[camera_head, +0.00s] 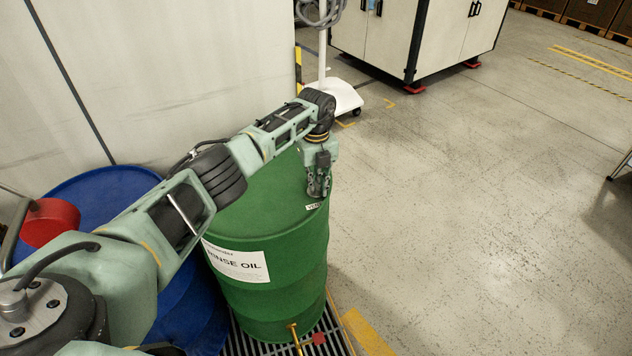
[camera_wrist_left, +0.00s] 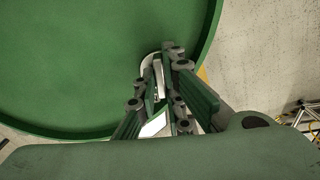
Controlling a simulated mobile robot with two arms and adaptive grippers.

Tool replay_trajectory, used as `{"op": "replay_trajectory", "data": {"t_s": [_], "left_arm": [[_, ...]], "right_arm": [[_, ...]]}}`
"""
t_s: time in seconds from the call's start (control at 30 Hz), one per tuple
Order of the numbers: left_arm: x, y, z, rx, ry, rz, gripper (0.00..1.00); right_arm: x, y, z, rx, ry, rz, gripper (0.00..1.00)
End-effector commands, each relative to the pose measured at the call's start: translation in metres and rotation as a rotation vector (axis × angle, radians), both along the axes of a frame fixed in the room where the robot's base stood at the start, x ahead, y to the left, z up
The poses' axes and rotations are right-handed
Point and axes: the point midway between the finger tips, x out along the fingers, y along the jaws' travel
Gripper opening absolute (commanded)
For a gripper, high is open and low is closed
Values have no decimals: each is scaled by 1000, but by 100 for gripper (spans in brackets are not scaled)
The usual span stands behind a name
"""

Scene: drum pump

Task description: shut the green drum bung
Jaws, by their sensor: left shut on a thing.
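The green drum (camera_head: 268,225) stands upright on a grated floor pallet, with a white label reading "RINSE OIL" on its side. My left gripper (camera_head: 318,190) reaches down to the right edge of the drum top, beside a small white tag on the rim. In the left wrist view my left gripper (camera_wrist_left: 163,98) is shut on the bung (camera_wrist_left: 157,80), a pale metal part near the rim of the green drum top (camera_wrist_left: 70,60). The fingers hide most of the bung, so I cannot tell how far it is turned. My right gripper is not in view.
A blue drum (camera_head: 105,190) with a red part (camera_head: 50,222) on top stands left of the green drum. A brass tap (camera_head: 295,338) sticks out low at the front. A white wheeled stand (camera_head: 342,97) is behind.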

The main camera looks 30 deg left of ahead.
Motion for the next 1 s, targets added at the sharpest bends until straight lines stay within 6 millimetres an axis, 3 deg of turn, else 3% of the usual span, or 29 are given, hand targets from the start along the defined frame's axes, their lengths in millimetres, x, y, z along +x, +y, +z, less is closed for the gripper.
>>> {"op": "replay_trajectory", "data": {"t_s": [0.37,1.0], "left_arm": [[1,0,-2,0,-4,-196,0],[1,1,-2,2,-3,-799,0]], "right_arm": [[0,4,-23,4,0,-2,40],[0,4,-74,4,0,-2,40]]}}
